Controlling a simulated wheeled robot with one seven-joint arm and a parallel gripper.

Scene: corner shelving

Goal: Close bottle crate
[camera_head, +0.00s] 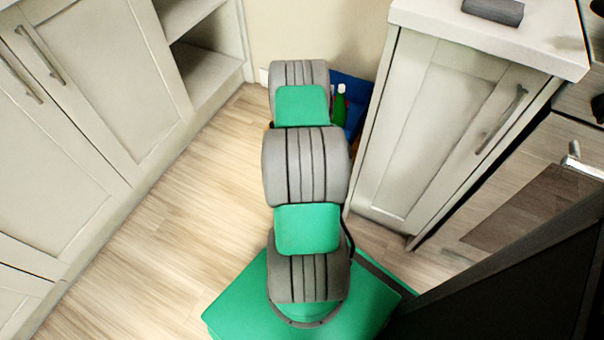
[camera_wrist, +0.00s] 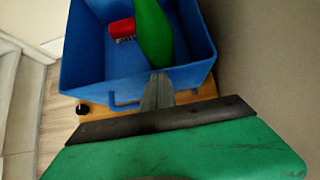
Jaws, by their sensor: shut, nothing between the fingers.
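The blue bottle crate (camera_wrist: 88,62) fills the upper part of the wrist view. It is open at the top, and a blue handle bar (camera_wrist: 126,104) shows on its near side. A green bottle (camera_wrist: 152,35) and a red brush (camera_wrist: 121,29) are inside it. My gripper (camera_wrist: 158,78) is shut and empty, with its fingertips at the crate's near wall; I cannot tell whether they touch it. In the head view the crate (camera_head: 352,92) shows partly at the back, with the bottle (camera_head: 339,104) in it, and my arm hides the rest and my gripper.
The crate is at an orange-brown wooden board (camera_wrist: 60,121) with a small black knob (camera_wrist: 82,108). A cream cabinet (camera_head: 425,130) stands close on the right. Cabinets and open shelving (camera_head: 209,70) line the left. The wooden floor (camera_head: 195,195) between is clear.

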